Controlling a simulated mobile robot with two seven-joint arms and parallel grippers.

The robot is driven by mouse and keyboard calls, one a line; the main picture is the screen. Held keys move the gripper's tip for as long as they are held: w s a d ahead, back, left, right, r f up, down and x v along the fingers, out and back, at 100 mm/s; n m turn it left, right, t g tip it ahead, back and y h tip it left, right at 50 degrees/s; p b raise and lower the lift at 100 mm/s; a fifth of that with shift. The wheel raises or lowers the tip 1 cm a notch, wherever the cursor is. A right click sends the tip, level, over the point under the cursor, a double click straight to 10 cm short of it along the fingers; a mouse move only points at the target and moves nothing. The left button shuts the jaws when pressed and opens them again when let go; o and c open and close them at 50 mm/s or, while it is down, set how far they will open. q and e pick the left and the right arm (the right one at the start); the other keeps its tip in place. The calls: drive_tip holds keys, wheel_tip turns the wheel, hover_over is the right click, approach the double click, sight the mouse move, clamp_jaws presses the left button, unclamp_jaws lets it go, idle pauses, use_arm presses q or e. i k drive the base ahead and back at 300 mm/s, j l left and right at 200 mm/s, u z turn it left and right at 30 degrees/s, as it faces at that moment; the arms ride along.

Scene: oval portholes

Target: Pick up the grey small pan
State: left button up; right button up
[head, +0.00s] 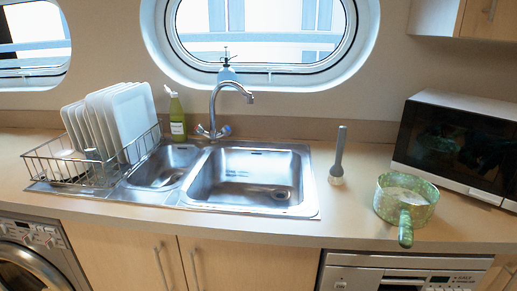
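A small pan (386,207) stands on the counter to the right of the sink, in front of the microwave. Its outside is a mottled green rather than grey, and its inside looks pale. Its green handle points toward me and reaches over the counter's front edge. No other pan is in view. Neither of my grippers shows in the head view.
A steel double sink (305,178) with a tap (213,112) fills the middle of the counter (345,222). A grey brush-like tool (338,155) stands between sink and pan. A microwave (455,148) is close behind the pan. A plate rack (95,165) and green bottle (177,117) are at left.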

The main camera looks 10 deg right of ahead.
sight(404, 214)
drive_tip(key=z, duration=1.35)
